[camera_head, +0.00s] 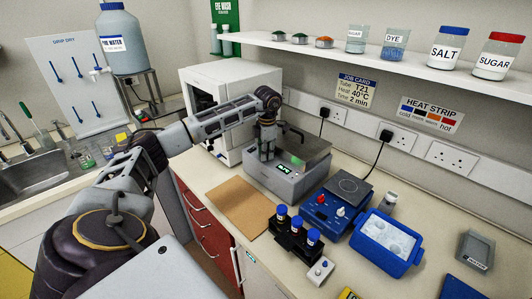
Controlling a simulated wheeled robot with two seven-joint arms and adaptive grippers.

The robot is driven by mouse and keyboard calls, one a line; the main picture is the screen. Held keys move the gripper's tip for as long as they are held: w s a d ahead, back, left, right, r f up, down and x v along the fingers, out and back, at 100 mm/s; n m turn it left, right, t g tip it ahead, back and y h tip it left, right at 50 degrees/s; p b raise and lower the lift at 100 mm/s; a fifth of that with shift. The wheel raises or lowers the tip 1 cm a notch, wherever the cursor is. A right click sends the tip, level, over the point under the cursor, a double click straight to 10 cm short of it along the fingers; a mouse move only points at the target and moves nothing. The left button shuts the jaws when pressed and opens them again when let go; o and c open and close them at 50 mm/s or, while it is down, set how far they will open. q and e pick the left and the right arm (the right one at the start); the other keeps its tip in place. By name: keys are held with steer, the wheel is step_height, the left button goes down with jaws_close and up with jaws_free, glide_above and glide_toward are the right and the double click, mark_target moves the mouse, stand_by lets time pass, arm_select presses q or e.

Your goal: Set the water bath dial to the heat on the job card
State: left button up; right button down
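The job card (356,89) on the back wall reads Tube T21, Heat 40°C, Time 2 min. The water bath (296,187) is a grey box on the bench with a metal lid and a small green display (284,170), whose digits are too small to read. My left gripper (266,158) points down over the left front part of the bath, left of the display. Its fingers look close together, but whether they are shut or on something is unclear. I cannot make out the dial; the gripper may hide it. My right gripper is not in view.
A blue hotplate unit (333,212) with knobs, a black rack of blue-capped tubes (290,246) and a blue ice tub (388,238) stand right and in front of the bath. A brown board (238,206) lies bare to its left. A shelf (390,57) overhangs the back.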

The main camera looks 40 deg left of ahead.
arm_select(q)
steer(key=shift+o, duration=0.7)
steer(key=shift+r, duration=0.2)
step_height(320, 180, up, 12)
steer(key=shift+s+d+f, duration=0.2)
steer(key=shift+d, duration=0.15)
